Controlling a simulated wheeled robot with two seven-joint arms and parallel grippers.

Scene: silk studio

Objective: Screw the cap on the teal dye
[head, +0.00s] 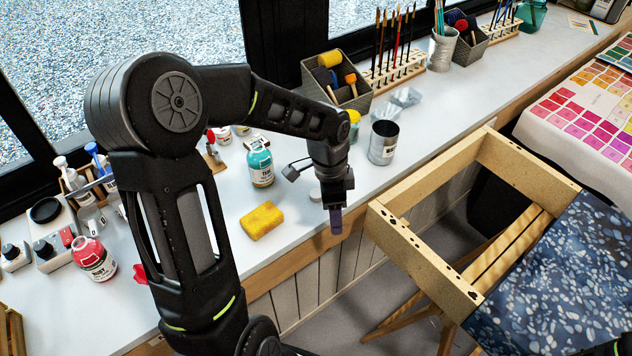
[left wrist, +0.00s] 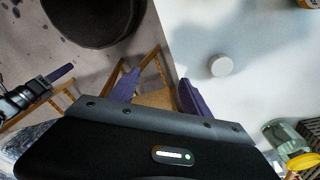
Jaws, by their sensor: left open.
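The teal dye bottle (head: 261,168), teal with a white label, stands upright on the white counter, left of my left gripper. A small round white cap (left wrist: 221,65) lies flat on the counter in the left wrist view. It shows partly in the head view (head: 315,194), just left of my gripper. My left gripper (head: 336,222) is open and empty, pointing down over the counter's front edge; its purple fingers are spread in the left wrist view (left wrist: 157,92). My right gripper (left wrist: 52,82) shows at the left of that view; its opening is unclear.
A yellow sponge (head: 262,220) lies in front of the bottle. A metal can (head: 383,142) stands to the right behind my gripper. A red dye bottle (head: 93,259) stands at left. A wooden frame (head: 425,255) stands right of the counter edge. Counter around the cap is clear.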

